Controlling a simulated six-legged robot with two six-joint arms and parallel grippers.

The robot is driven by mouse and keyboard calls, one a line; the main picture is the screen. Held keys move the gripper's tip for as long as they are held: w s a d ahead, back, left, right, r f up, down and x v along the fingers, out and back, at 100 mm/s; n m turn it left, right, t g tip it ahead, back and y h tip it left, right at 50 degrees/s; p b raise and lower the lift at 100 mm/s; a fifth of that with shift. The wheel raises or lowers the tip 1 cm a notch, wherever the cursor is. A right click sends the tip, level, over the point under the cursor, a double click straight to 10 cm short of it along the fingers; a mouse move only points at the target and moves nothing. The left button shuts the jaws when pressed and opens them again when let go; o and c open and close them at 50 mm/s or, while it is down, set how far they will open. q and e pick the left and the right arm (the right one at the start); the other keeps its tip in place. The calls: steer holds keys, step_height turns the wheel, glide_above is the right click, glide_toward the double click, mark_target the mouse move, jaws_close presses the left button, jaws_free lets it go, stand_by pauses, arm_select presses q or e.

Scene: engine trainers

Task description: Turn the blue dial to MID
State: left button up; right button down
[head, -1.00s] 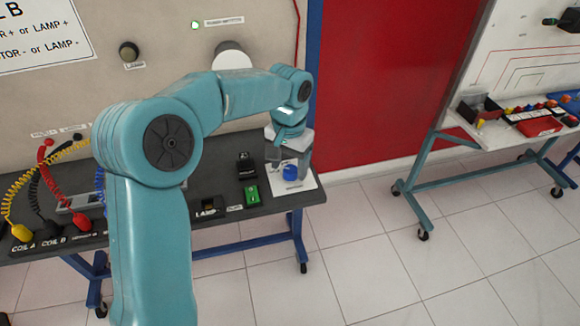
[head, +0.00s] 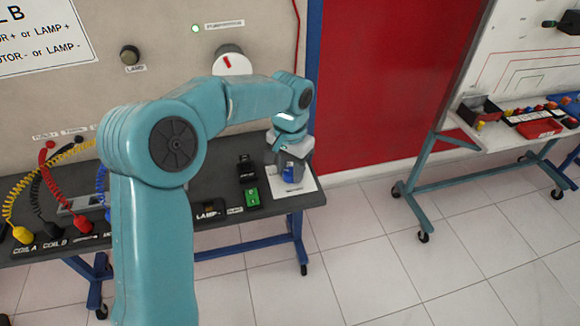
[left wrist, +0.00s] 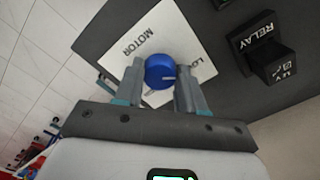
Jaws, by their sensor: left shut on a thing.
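The blue dial (left wrist: 160,70) sits on a white plate (left wrist: 150,38) lettered MOTOR and, partly hidden, LO. A pale pointer line on the dial runs toward the right finger in the left wrist view. The word MID is not visible. My left gripper (left wrist: 157,84) has one finger on each side of the dial and is shut on it. In the head view my left gripper (head: 289,163) is over the same dial (head: 290,173) at the right end of the dark bench. My right gripper is not in view.
Next to the plate stand a black relay block (left wrist: 265,50) and a green block (head: 251,196). Coiled cables and plugs (head: 75,215) lie at the bench's left. A panel with a white dial (head: 232,62) rises behind. A second bench (head: 500,140) stands apart at right.

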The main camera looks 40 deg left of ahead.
mark_target(291, 172)
arm_select(q)
steer(key=m+p, duration=0.2)
steer(key=m, duration=0.3)
steer(key=shift+w+r, duration=0.1)
steer(key=m+p, duration=0.2)
steer(key=m, duration=0.3)
steer(key=shift+m, duration=0.6)
steer(key=o, duration=1.1)
steer(key=shift+d, duration=0.1)
steer(key=shift+c, duration=0.2)
steer(key=shift+r, duration=0.2)
step_height(291, 172, up, 16)
steer(key=p, duration=0.1)
steer(key=shift+f, duration=0.2)
